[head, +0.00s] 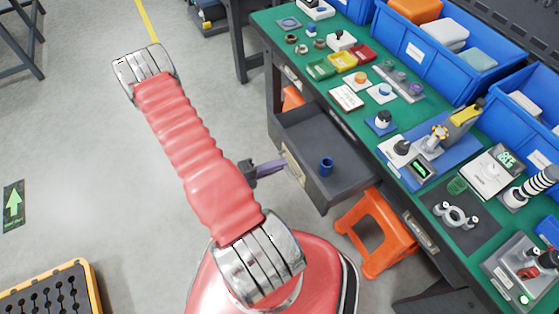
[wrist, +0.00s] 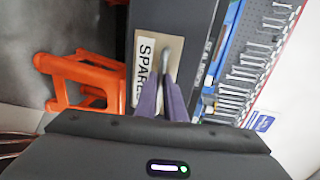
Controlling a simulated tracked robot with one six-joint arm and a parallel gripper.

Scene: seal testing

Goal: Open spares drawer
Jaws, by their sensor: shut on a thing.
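The spares drawer (head: 305,128) is a dark grey drawer under the green-topped bench, and it stands pulled out with its inside showing. A small blue cup (head: 326,166) stands in it. My gripper (head: 278,165) is at the drawer's front on its left side. In the wrist view, the purple fingers of my gripper (wrist: 167,84) are shut on the handle (wrist: 166,60).
An orange stool (head: 375,235) stands on the floor just right of the drawer. The bench top (head: 395,130) holds several small parts, devices and blue bins. A yellow-edged crate (head: 50,290) is at the lower left.

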